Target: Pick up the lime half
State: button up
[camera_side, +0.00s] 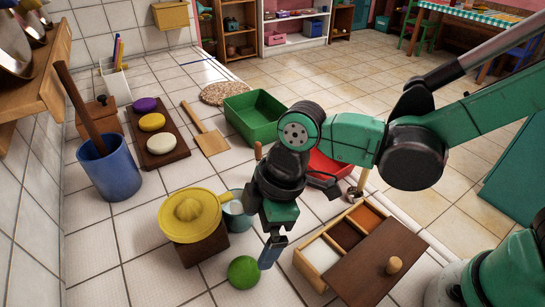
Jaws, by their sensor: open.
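The lime half (243,272) is a rounded green thing on the white tiled surface near the bottom middle, in front of the yellow juicer. Its domed green side shows and no cut face is visible. My gripper (271,253) points down just to the right of the lime half and close to it. Its jaws are open with nothing seen between them. One finger hides most of the other, and I cannot tell whether a finger touches the lime.
A yellow juicer (189,214) on a wooden block and a small cup (238,222) stand behind the lime. A wooden box with compartments (375,262) is close on the right. A blue pot (110,172), green bin (254,116) and red tray (333,166) stand farther off. Front left is clear.

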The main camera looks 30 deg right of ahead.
aim_at(246, 263)
jog(key=shift+s+a+f+n, duration=0.4)
jog(key=shift+a+f+n, duration=0.2)
jog(key=shift+a, duration=0.2)
jog(key=shift+x, duration=2.7)
jog(key=shift+s, duration=0.1)
jog(key=c, duration=1.2)
jog(key=shift+c, duration=0.2)
